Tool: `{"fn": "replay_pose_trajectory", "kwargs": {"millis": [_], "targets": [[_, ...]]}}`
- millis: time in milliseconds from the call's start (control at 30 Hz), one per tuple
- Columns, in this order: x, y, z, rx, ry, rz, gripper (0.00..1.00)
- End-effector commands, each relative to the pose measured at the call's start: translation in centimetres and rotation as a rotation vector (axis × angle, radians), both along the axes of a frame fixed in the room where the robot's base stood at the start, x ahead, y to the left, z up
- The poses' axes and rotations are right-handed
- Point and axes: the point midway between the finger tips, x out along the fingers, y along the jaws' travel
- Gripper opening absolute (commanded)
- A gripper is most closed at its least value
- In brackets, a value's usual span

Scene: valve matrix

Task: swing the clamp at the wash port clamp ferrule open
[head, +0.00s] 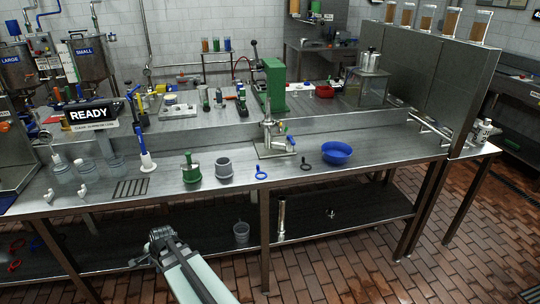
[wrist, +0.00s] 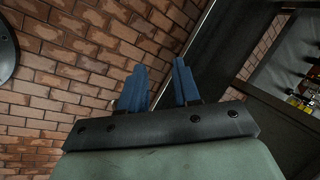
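My gripper (head: 163,236) is in front of the bench in the head view, over the lower shelf's front edge. In the wrist view its two blue fingers (wrist: 160,88) stand apart with nothing between them. A steel fitting (head: 268,133) with a blue-handled valve stands on the bench's middle. A steel pipe piece (head: 430,126) lies along the bench's right end. I cannot tell which of these bears the wash port clamp ferrule, and the clamp is too small to make out. My gripper is well away from both.
The steel bench (head: 225,200) holds a blue bowl (head: 337,152), a green pot (head: 191,170), a grey cup (head: 223,168), a blue ring tool (head: 262,172) and a dark ring tool (head: 306,162). A green press (head: 273,86) stands behind. The brick floor (head: 360,265) in front is clear.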

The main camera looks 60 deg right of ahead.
Motion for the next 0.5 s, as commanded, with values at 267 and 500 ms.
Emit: {"fn": "replay_pose_trajectory", "kwargs": {"millis": [267, 500], "targets": [[8.7, -6.1, 12.1, -0.208, -0.367, -0.111, 0.32], [12.5, -9.9, 22.6, -0.328, -0.646, -0.183, 0.32]]}}
